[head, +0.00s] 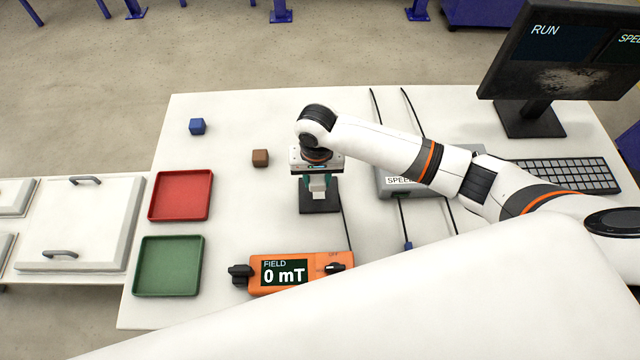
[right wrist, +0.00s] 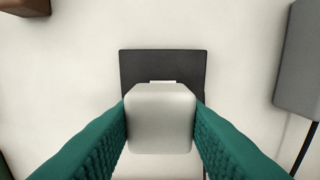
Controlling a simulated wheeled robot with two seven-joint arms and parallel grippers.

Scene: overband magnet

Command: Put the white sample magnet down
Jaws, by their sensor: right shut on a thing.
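The white sample magnet (right wrist: 160,118) is a pale block between the two green fingers of my right gripper (right wrist: 160,125) in the right wrist view. The fingers are shut on its sides. In the head view my right gripper (head: 318,186) points down over a dark square pad (head: 320,203), and the magnet shows small and pale between its fingers. The pad (right wrist: 160,66) lies beyond and below the magnet in the wrist view, partly hidden by it. I cannot tell whether the magnet touches the pad. My left gripper is not in view.
A red tray (head: 181,196) and a green tray (head: 168,266) stand at the left. A blue cube (head: 197,126) and a brown cube (head: 260,158) lie behind. An orange field meter (head: 300,271) reads 0 mT in front. A grey speed box (head: 400,188), keyboard and monitor stand right.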

